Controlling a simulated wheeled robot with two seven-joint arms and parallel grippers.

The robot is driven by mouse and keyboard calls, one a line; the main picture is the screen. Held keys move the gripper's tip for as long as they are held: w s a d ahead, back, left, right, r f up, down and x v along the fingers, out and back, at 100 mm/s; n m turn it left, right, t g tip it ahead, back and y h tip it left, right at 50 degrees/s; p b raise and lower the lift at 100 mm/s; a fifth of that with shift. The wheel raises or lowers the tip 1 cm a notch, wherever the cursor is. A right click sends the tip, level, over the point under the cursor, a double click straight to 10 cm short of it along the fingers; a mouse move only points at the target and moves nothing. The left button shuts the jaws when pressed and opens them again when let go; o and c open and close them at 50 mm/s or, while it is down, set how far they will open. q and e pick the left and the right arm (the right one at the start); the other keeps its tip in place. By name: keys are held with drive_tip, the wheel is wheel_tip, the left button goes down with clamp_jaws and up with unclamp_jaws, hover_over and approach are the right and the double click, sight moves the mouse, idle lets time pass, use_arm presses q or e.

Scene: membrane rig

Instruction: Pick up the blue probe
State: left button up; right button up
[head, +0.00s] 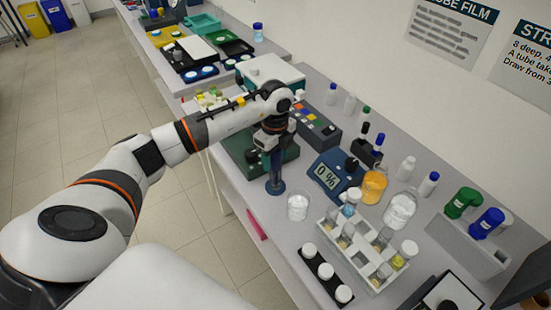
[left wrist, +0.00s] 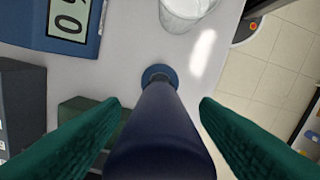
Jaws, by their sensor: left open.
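The blue probe (head: 275,174) stands upright at the front of the bench, beside a dark green base (head: 240,150). Its lower part and round foot show below my left gripper (head: 272,142); the gripper hides its upper part. In the left wrist view the dark blue shaft of the probe (left wrist: 160,135) runs between the green fingers of my left gripper (left wrist: 160,103), with its lighter blue foot beyond the fingertips. The fingers are open, one on each side of the shaft, with a visible gap at the tips. My right gripper is not in view.
A blue meter reading 0 % (head: 328,176) stands just right of the probe, and a clear beaker (head: 298,206) stands in front. A white tube rack (head: 350,250), an orange-filled beaker (head: 374,186) and several bottles crowd the right. The bench's front edge is close by.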

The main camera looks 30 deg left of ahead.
use_arm(q)
drive_tip(key=c, duration=0.9)
drive_tip(key=shift+r, duration=0.1)
drive_tip(key=shift+c, duration=0.2)
